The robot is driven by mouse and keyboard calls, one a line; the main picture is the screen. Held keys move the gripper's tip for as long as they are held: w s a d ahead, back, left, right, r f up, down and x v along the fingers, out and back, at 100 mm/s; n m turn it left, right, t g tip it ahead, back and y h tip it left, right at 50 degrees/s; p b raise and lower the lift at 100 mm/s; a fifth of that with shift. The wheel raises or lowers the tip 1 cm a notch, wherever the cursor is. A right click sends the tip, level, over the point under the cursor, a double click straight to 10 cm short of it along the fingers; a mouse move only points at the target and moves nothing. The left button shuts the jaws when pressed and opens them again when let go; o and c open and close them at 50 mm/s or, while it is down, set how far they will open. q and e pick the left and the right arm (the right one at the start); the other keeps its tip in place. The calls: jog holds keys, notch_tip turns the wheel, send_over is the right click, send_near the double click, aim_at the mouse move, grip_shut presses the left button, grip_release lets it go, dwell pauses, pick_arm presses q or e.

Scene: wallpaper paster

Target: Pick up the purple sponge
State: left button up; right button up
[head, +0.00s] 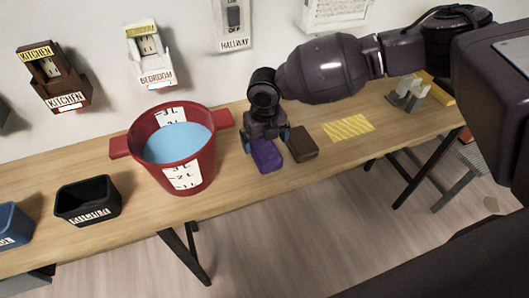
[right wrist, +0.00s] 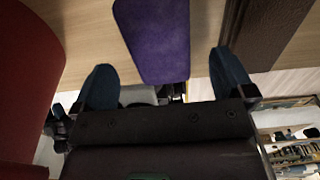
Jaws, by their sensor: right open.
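The purple sponge (head: 266,155) lies on the wooden table, between the red bucket and a brown block in the head view. It also shows at the top middle of the right wrist view (right wrist: 158,40). My right gripper (head: 266,141) is just above and behind the sponge in the head view. In the right wrist view its two blue fingertips (right wrist: 165,85) are apart, with the near end of the sponge in line with the gap between them. The gripper holds nothing. I cannot tell whether the fingers touch the sponge. My left gripper does not show.
The red bucket (head: 181,172) of blue liquid stands close left of the gripper. The brown block (head: 302,145) lies close right of the sponge. A yellow striped piece (head: 348,127) lies farther right. A black bin (head: 87,203) stands left. Table (head: 235,188) in front of the sponge is clear.

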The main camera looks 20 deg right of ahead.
aim_at(265, 148)
notch_tip(265, 148, down, 4)
jog(key=shift+r, duration=0.1)
jog(key=shift+w+f+b, duration=0.1)
jog(key=shift+f+b, duration=0.2)
jog(key=shift+f, duration=0.15)
jog(key=c, duration=0.9)
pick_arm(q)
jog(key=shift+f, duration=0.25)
pick_arm(e)
jog(key=shift+c, duration=0.5)
pick_arm(q)
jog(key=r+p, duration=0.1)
jog(key=p, duration=0.1)
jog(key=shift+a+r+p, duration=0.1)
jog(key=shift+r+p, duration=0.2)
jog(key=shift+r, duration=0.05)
pick_arm(e)
notch_tip(265, 148, up, 20)
